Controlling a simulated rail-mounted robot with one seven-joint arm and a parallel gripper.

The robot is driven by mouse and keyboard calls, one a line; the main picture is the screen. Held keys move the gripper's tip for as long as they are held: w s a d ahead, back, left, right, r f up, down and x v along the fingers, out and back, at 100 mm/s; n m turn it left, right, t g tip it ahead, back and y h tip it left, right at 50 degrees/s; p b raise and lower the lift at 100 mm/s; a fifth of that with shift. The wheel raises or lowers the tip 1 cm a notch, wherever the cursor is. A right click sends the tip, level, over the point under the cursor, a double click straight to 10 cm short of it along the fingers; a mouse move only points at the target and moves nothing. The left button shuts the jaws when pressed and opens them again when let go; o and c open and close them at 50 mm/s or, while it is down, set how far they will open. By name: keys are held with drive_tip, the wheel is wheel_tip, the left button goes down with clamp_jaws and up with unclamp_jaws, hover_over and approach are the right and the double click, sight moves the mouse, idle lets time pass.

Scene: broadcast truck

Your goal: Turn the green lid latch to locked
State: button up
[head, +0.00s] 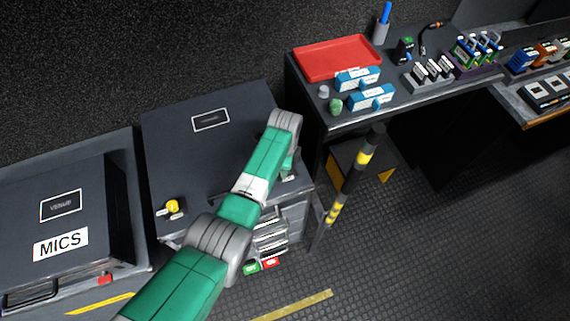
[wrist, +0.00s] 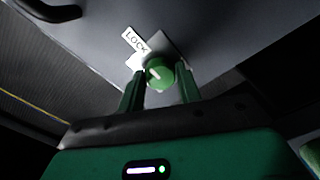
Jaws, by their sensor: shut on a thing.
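The green lid latch (wrist: 160,74) is a round knob with a white pointer line, on a grey plate on the dark case lid. My gripper (wrist: 160,88) has one finger on each side of the knob and is shut on it. A white LOCK label (wrist: 135,40) lies up and left of the knob, with a second white label part below it, too small to read. In the head view my arm reaches over the right part of the case lid (head: 185,130); the green latch is mostly hidden there behind my wrist.
A yellow latch (head: 172,207) sits at the lid's front left. A black and yellow post (head: 352,175) stands close to the right of my arm. A bench with a red tray (head: 338,57) and blue-white boxes (head: 371,97) is beyond.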

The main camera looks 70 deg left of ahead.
drive_tip(key=o, duration=1)
drive_tip(key=shift+r, duration=0.1)
wheel_tip(320, 180, up, 8)
drive_tip(key=shift+f+p, duration=0.15)
drive_tip(key=shift+p, duration=1)
